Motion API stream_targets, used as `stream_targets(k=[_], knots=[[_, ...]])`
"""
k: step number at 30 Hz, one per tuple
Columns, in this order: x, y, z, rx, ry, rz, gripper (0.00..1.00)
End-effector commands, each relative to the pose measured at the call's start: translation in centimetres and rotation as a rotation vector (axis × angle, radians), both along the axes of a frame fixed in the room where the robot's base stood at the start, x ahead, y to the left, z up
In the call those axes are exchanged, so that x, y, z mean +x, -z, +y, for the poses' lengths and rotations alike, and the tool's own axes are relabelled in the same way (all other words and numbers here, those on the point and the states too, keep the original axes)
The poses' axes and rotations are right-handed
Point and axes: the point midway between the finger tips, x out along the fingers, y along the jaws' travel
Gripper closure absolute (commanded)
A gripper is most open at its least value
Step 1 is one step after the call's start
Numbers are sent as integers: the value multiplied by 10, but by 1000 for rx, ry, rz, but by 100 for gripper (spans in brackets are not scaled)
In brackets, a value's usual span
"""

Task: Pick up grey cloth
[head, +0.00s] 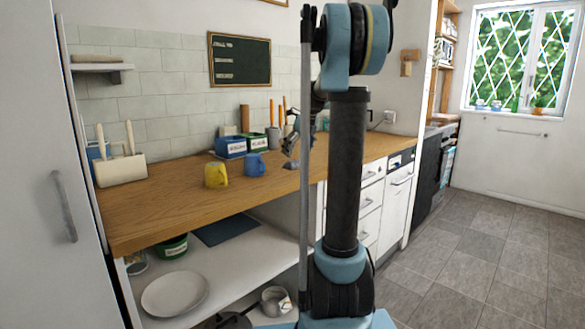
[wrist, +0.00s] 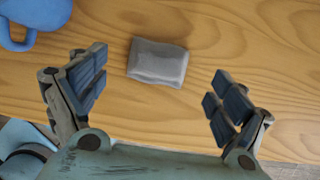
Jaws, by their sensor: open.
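The grey cloth (wrist: 158,62) lies folded in a small rectangle on the wooden counter, in the upper middle of the wrist view. In the head view the grey cloth (head: 290,165) shows as a small grey patch, partly hidden by my arm. My gripper (wrist: 160,88) is open and empty above the counter, its fingers apart on either side below the cloth in the wrist view. The cloth is not between the fingertips. In the head view my gripper (head: 290,148) is small, just above the cloth.
A blue mug (head: 255,165) stands left of the cloth, and its handle side shows in the wrist view (wrist: 38,18). A yellow mug (head: 215,175) is further left. Blue and green boxes (head: 231,147) stand behind. The counter's front edge (head: 190,226) has bare wood beside it.

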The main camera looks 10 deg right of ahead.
Motion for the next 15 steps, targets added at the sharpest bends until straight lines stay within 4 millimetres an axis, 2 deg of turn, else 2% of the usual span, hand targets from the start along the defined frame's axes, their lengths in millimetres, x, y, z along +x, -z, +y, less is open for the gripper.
stream_targets(k=[7, 15], knots=[[11, 31, 9, 0, -1, 0, 9], [14, 41, 11, 0, -1, 0, 9]])
